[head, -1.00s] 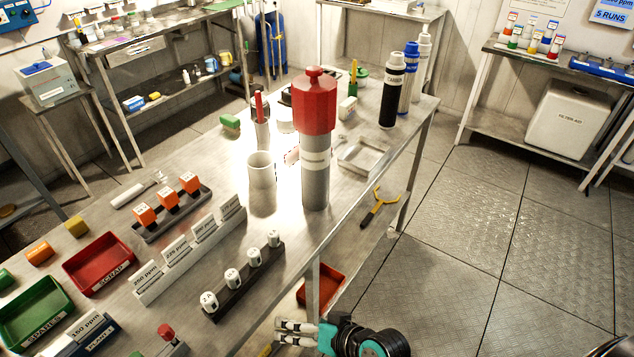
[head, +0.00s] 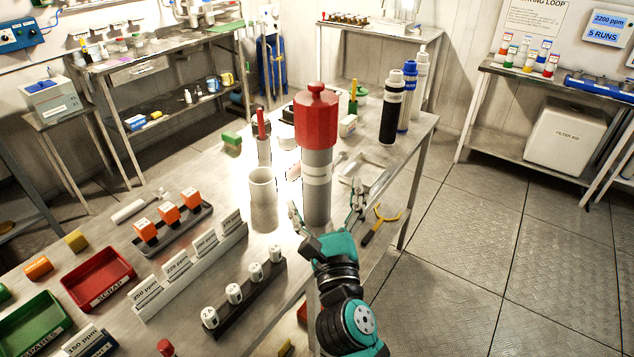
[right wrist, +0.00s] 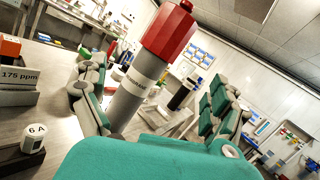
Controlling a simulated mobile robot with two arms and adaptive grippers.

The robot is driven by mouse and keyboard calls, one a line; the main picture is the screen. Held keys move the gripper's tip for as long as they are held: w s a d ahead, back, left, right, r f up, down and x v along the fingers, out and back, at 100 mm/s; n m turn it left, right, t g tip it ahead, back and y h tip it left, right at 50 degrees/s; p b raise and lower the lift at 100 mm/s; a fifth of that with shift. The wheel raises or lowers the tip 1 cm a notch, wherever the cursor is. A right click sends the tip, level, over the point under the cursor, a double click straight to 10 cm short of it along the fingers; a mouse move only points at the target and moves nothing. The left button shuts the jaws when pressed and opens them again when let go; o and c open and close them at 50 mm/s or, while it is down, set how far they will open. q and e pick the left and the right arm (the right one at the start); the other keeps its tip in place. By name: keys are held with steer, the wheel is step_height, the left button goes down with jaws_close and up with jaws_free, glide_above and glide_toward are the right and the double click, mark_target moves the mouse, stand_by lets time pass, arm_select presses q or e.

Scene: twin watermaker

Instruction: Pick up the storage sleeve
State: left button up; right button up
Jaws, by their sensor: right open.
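The storage sleeve appears to be the tall grey cylinder (head: 317,205) with a red knobbed cap and a white label band; I cannot read the label. It stands upright on the metal bench (head: 215,300) and also shows in the right wrist view (right wrist: 133,95). My right gripper (head: 326,204) is open at its near side, low on the grey body. One finger is on each side of the cylinder, with gaps visible, so it is not gripped. The gripper also shows in the right wrist view (right wrist: 152,98). My left gripper is out of view.
A pale open cup (head: 262,195) stands just left of the cylinder. A metal tray (head: 373,167) and black bottle (head: 391,112) are behind it to the right. A rack of white numbered caps (head: 240,302) is at front left. The bench edge is close on the right.

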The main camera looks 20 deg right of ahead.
mark_target(317, 165)
steer(key=w+d+f+m+g, duration=0.1)
steer(key=w, duration=0.3)
steer(key=w+f+m+p, duration=0.1)
steer(key=w, duration=0.3)
steer(key=w+d+f+m+g+p, duration=0.1)
steer(key=w+m, duration=0.1)
steer(key=w, duration=0.3)
steer(key=shift+d+f+g, duration=0.1)
steer(key=shift+d+g, duration=0.2)
steer(key=shift+w+d+p, duration=0.1)
steer(key=shift+w+p, duration=0.2)
steer(key=shift+w, duration=0.05)
steer(key=x, duration=0.3)
steer(key=shift+w+d+p, duration=0.2)
steer(key=shift+w+p, duration=0.05)
steer(key=shift+p, duration=0.1)
steer(key=shift+w+d, duration=0.1)
steer(key=shift+w, duration=0.35)
steer(key=shift+s, duration=0.1)
steer(key=shift+c, duration=1.1)
steer(key=c, duration=1.6)
steer(key=shift+o, duration=0.2)
